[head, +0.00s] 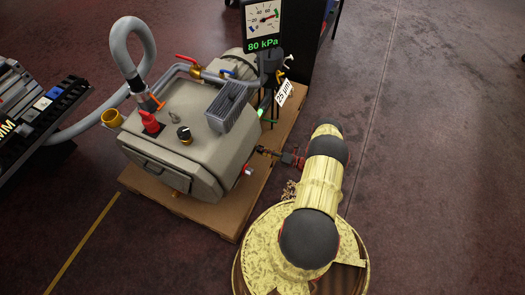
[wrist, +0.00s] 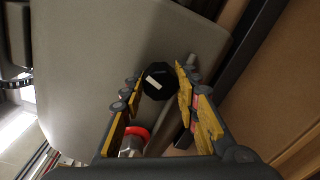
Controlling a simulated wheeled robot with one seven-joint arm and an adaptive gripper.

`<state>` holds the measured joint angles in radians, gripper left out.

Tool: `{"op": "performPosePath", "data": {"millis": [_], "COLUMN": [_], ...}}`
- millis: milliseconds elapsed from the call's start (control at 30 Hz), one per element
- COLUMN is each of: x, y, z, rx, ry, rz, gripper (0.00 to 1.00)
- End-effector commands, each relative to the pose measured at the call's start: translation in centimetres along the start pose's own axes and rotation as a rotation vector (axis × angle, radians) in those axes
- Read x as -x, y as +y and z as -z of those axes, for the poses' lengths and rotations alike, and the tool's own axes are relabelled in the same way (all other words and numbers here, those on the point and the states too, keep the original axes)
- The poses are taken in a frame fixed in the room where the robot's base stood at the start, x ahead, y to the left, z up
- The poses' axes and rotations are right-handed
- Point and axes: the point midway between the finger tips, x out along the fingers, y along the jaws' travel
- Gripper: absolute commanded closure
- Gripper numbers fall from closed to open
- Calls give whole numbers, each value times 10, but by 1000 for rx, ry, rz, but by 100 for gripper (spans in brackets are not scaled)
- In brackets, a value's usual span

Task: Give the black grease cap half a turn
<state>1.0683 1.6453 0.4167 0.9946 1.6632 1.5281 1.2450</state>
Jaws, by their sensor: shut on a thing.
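The black grease cap (wrist: 158,81) is a dark faceted knob with a white mark on its face. In the wrist view it sits between my two yellow-padded fingertips, against the grey pump housing (wrist: 90,60). My gripper (wrist: 161,84) is shut on it. The white mark slants down to the right. In the head view my gripper (head: 262,150) reaches the right side of the pump housing (head: 170,120), and I cannot make out the gripped cap there. Another black knob (head: 184,133) with a light mark stands on the housing's top.
A red-ringed metal fitting (wrist: 134,138) lies close to my left finger. A grey rod runs by the right finger. The pump stands on a wooden pallet (head: 210,218). A gauge display (head: 263,25) reads 80 kPa. A grey hose (head: 118,40) loops up at left. The floor in front is clear.

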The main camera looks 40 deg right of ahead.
Motion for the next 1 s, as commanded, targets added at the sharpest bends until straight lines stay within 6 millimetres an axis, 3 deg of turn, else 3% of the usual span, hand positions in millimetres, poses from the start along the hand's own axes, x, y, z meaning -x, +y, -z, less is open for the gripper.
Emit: {"op": "performPosePath", "data": {"millis": [1000], "x": [0], "y": [-1], "z": [-1], "rx": [-940], "ry": [22], "rz": [-23], "gripper": [94]}}
